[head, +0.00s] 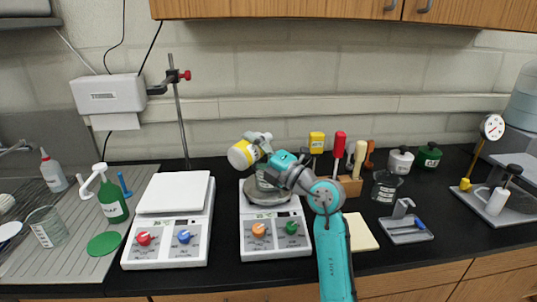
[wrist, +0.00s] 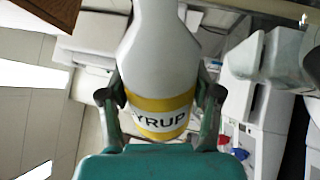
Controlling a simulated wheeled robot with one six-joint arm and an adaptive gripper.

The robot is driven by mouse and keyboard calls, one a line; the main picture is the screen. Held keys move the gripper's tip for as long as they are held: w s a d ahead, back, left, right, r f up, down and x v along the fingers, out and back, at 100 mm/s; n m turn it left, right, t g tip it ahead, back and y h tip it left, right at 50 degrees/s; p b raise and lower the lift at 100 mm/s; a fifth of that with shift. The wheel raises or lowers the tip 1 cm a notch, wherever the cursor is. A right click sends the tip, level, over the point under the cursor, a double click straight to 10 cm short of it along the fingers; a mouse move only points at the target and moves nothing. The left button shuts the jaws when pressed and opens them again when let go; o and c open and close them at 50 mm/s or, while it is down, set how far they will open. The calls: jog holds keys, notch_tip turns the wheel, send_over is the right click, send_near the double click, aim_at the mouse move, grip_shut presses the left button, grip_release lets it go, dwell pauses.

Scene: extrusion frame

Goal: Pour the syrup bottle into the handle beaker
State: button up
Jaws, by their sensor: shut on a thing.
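The syrup bottle (head: 240,155), white with a yellow label, is tilted well over above the middle scale. My gripper (head: 263,150) is shut on it; the wrist view shows a finger on each side of the label (wrist: 160,112) reading SYRUP. A clear glass beaker (head: 265,182) stands on the middle scale's round pan, just below the bottle and gripper and partly hidden by my arm. I cannot make out its handle in the head view. Clear glass also shows at the upper right of the wrist view (wrist: 270,55). No flowing liquid can be made out.
The middle scale (head: 275,238) has orange and green knobs. A second scale (head: 165,250) and a clamp stand (head: 180,120) are to its left. A tool block (head: 350,186), another glass beaker (head: 386,188) and a grey holder (head: 407,233) stand to the right.

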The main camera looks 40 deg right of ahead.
jog(key=shift+m, duration=0.4)
dwell(1.0)
jog(key=shift+r+n, duration=0.1)
jog(key=shift+n, duration=0.4)
jog(key=shift+d+r+n+y, duration=0.2)
jog(key=shift+r+n+y, duration=0.2)
jog(key=shift+r+n, duration=0.45)
jog(key=shift+d+r+n, duration=0.1)
jog(key=shift+r+n, duration=0.1)
jog(key=shift+n, duration=0.65)
jog(key=shift+n+y, duration=0.3)
jog(key=shift+n, duration=0.1)
jog(key=shift+r+g, duration=0.1)
jog(key=shift+g, duration=0.2)
jog(key=shift+w+n, duration=0.1)
jog(key=shift+n, duration=0.4)
